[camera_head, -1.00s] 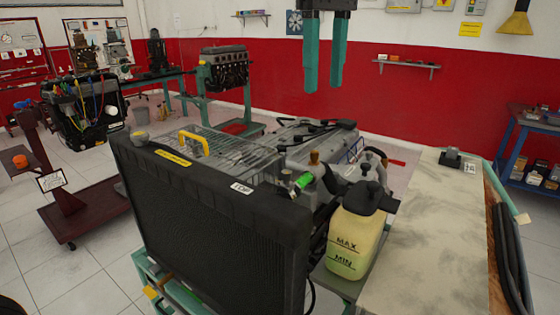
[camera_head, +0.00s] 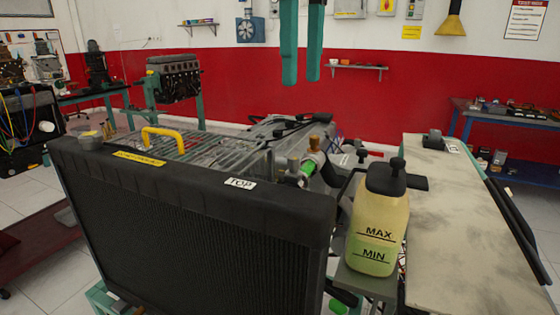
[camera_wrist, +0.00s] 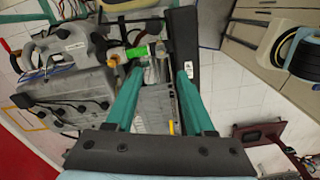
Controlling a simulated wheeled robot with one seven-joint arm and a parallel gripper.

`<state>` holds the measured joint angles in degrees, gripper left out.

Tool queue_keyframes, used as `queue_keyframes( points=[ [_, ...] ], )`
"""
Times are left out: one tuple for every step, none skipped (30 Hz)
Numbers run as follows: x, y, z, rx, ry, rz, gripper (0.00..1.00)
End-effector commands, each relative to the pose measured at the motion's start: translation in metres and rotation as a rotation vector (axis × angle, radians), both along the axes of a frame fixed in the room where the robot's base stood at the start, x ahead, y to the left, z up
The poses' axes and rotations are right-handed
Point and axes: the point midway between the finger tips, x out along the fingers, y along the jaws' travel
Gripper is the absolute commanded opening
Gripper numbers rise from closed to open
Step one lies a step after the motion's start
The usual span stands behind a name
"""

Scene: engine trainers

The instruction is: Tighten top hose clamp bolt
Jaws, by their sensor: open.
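The radiator (camera_head: 200,205), marked TOP, stands upright in the middle of the head view. At its right top end is a hose joint with a green part (camera_head: 307,168) and a brass-coloured fitting (camera_head: 314,144). The green part also shows in the wrist view (camera_wrist: 136,53). The top hose clamp and its bolt are too small to tell apart there. My gripper (camera_head: 302,81) hangs high above and beyond the radiator in the head view. It is open and empty, with its green fingers apart. In the wrist view my gripper (camera_wrist: 160,71) points down towards the radiator's top end.
A yellow MAX/MIN bottle (camera_head: 378,220) stands right of the radiator. A yellow handle (camera_head: 163,138) rises over a wire grille (camera_head: 210,150). A pale worktop (camera_head: 465,230) lies at the right. Engine stands and shelves are at the back. The air around my gripper is clear.

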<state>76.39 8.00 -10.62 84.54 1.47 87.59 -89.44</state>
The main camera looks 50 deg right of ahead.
Motion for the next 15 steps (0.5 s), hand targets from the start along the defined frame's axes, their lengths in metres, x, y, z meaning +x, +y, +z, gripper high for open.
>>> queue_keyframes(
  points=[
    [0.0, 0.0, -0.01, 0.0, 0.0, 0.0, 0.54],
    [0.0, 0.0, -0.011, 0.0, 0.0, 0.0, 0.54],
    [0.0, 0.0, -0.014, 0.0, 0.0, 0.0, 0.54],
    [0.0, 0.0, -0.016, 0.0, 0.0, 0.0, 0.54],
    [0.0, 0.0, -0.017, 0.0, 0.0, 0.0, 0.54],
    [0.0, 0.0, -0.018, 0.001, 0.0, 0.0, 0.54],
    [0.0, 0.0, -0.02, 0.001, 0.0, 0.0, 0.54],
    [0.0, 0.0, -0.022, 0.002, 0.0, 0.0, 0.54],
    [0.0, 0.0, -0.026, 0.002, 0.0, 0.0, 0.54],
    [0.0, 0.0, -0.029, 0.003, 0.0, 0.0, 0.54],
    [0.0, 0.001, -0.034, 0.004, 0.0, 0.0, 0.54],
    [0.0, 0.001, -0.04, 0.004, 0.0, 0.0, 0.54],
    [0.0, 0.001, -0.046, 0.005, 0.0, 0.0, 0.54],
    [0.0, 0.001, -0.051, 0.005, 0.0, 0.0, 0.54],
    [0.0, 0.001, -0.059, 0.005, 0.0, 0.0, 0.54]
  ],
)
